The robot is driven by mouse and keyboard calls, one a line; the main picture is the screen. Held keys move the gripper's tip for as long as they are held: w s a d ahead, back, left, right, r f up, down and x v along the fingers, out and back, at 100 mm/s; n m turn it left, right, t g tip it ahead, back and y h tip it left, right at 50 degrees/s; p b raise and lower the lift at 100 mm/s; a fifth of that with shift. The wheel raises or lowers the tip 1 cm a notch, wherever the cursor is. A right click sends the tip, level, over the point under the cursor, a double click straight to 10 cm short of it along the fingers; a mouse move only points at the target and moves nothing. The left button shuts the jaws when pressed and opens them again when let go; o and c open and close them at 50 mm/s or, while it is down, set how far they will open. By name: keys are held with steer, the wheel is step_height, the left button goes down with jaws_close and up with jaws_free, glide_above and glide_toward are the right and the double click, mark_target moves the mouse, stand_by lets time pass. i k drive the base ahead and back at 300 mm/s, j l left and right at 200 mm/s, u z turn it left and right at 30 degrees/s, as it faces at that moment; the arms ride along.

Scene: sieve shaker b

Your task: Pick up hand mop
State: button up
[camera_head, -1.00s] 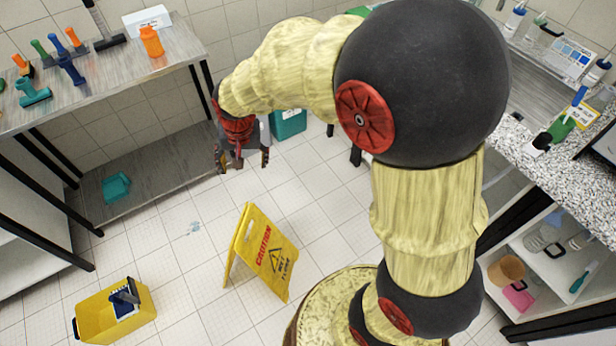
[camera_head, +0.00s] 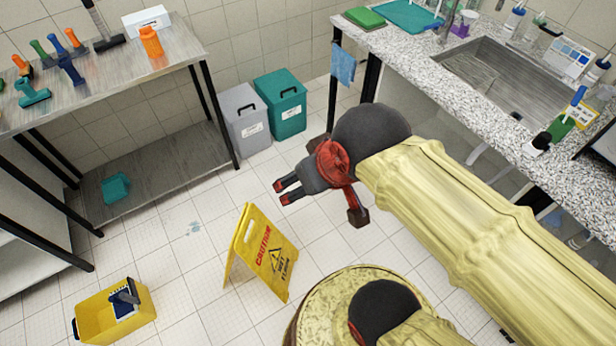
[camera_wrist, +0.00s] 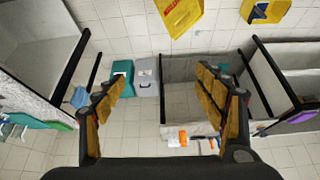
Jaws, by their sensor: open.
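I cannot tell for sure which thing is the hand mop. A dark blue tool with a white part (camera_head: 124,300) lies in the yellow bucket (camera_head: 97,326) on the floor at the lower left. Several handled tools, such as a black one (camera_head: 108,40) and a teal one (camera_head: 34,93), are on the metal table at the upper left. My gripper (camera_head: 284,192) is open and empty, above the floor in the middle, its fingers pointing left. It is well apart from the bucket and the table tools. In the wrist view, the open fingers (camera_wrist: 160,88) show nothing between them but background; the bucket (camera_wrist: 284,12) is at the top right.
A yellow caution sign (camera_head: 262,255) stands on the floor below my gripper. A grey bin (camera_head: 245,118) and a teal bin (camera_head: 280,105) stand by the wall. A metal table (camera_head: 150,82) is left, a speckled sink counter (camera_head: 420,50) right. Floor between sign and table is mostly clear.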

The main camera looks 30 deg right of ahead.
mark_target(122, 311)
steer(key=u, duration=1.65)
